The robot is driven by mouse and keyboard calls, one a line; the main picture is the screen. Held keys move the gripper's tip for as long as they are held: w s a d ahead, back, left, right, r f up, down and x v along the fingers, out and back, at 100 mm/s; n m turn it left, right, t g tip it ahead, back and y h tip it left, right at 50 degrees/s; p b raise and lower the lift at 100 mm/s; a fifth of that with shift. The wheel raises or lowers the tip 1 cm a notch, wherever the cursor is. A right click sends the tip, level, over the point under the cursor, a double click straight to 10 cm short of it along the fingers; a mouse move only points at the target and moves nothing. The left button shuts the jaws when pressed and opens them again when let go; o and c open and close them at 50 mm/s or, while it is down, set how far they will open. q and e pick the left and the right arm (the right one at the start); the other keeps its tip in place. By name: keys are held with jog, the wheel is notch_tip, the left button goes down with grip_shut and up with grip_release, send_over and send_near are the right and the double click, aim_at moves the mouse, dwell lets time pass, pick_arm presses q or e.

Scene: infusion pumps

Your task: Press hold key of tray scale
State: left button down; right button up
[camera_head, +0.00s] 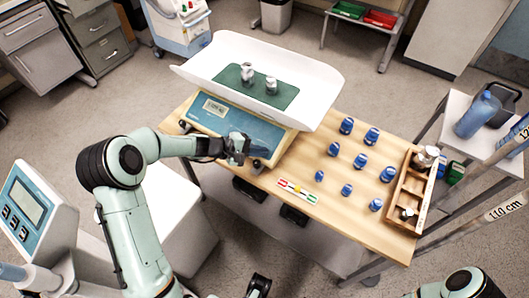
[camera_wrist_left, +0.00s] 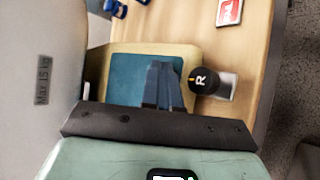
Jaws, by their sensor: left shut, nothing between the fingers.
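The tray scale stands on the wooden table, with a white tray (camera_head: 315,75) on top and a blue front panel (camera_head: 243,124) with a small display (camera_head: 214,107). My left gripper (camera_head: 238,150) is shut and empty at the right part of the panel. In the left wrist view its fingertips (camera_wrist_left: 163,72) are together over the blue panel (camera_wrist_left: 130,75); whether they touch it I cannot tell. No hold key shows clearly; the gripper covers part of the panel. A dark piece at the bottom edge (camera_head: 258,287) may be my right gripper; its jaws are not readable.
Metal weights (camera_head: 271,85) stand on a green mat in the tray. A black knob marked R (camera_wrist_left: 204,80) is close beside the left fingers. Several blue-capped bottles (camera_head: 361,160) and a wooden rack (camera_head: 396,205) occupy the table's right. A coloured strip (camera_head: 297,191) lies near the front edge.

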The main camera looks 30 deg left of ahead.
pick_arm(q)
jog(key=shift+w+f, duration=0.1)
jog(key=shift+f, duration=0.1)
dwell(0.5)
jog(key=shift+s+r, duration=0.3)
jog(key=shift+r, duration=0.4)
jog(key=shift+r, duration=0.1)
jog(key=shift+s+a+r+p, duration=0.1)
jog(key=shift+s+r+p, duration=0.25)
jog(key=shift+r, duration=0.4)
jog(key=shift+s+d+r+p, duration=0.1)
jog(key=shift+s+r+p, duration=0.25)
jog(key=shift+r, duration=0.4)
jog(key=shift+s+a+r+p, duration=0.1)
jog(key=shift+s+r+p, duration=0.25)
jog(key=shift+r, duration=0.4)
jog(key=shift+f, duration=0.1)
